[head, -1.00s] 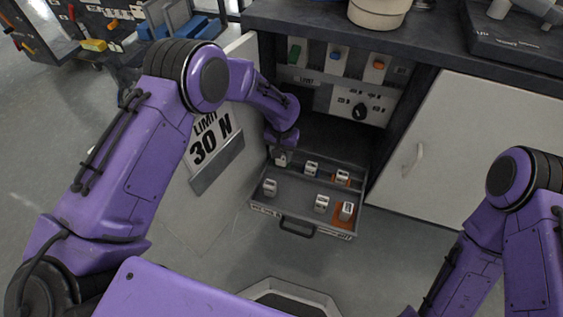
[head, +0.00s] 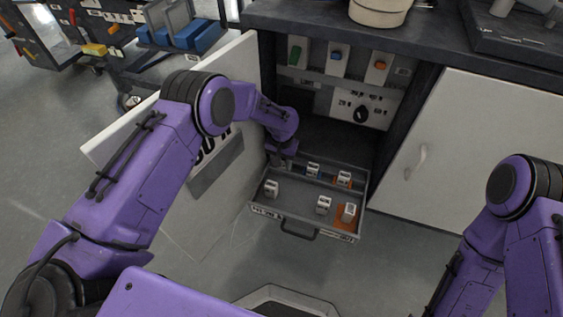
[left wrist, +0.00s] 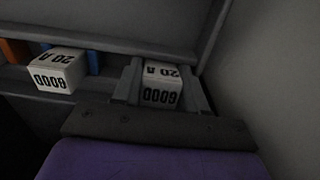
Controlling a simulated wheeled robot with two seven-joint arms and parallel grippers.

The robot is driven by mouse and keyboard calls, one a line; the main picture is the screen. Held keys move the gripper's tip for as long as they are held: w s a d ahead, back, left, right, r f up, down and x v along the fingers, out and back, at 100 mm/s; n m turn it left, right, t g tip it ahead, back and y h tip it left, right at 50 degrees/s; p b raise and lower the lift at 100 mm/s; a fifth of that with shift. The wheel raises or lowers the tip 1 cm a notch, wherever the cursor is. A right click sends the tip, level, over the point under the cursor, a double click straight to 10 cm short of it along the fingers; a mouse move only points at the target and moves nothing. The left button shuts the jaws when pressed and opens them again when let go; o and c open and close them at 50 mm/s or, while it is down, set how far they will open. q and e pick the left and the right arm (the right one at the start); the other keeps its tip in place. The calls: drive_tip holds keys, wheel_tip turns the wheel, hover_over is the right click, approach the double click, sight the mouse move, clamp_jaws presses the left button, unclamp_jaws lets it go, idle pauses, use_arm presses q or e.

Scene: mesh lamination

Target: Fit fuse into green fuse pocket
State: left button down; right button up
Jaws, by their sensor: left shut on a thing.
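My left gripper (head: 280,162) reaches down into the back left of the open drawer (head: 292,202). In the left wrist view it is shut on a white fuse (left wrist: 161,86) marked "20 A GOOD", with a grey finger on each side. In the head view the gripper hides this fuse. A green-marked unit (head: 295,52) sits on the cabinet's upper panel, beside blue and orange ones; I cannot tell whether it is the green fuse pocket. My right gripper is out of view; only its arm shows.
Other white fuses stand in the drawer, including one at front left (head: 271,188) and one on orange at front right (head: 348,212). Another fuse (left wrist: 58,70) is left of the held one in the wrist view. The open cabinet door (head: 130,137) stands behind my left arm.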

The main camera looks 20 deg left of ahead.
use_arm(q)
drive_tip(key=c, duration=0.9)
unclamp_jaws()
drive_tip(key=shift+s+f, duration=0.4)
drive_tip(key=shift+f, duration=0.05)
drive_tip(key=r+p, duration=0.1)
drive_tip(key=r, duration=0.3)
drive_tip(key=r+p, duration=0.1)
drive_tip(key=r, duration=0.3)
drive_tip(key=r+p, duration=0.2)
drive_tip(key=r, duration=0.2)
drive_tip(key=shift+w+r, duration=0.15)
drive_tip(key=shift+w, duration=0.15)
drive_tip(key=shift+r, duration=0.5)
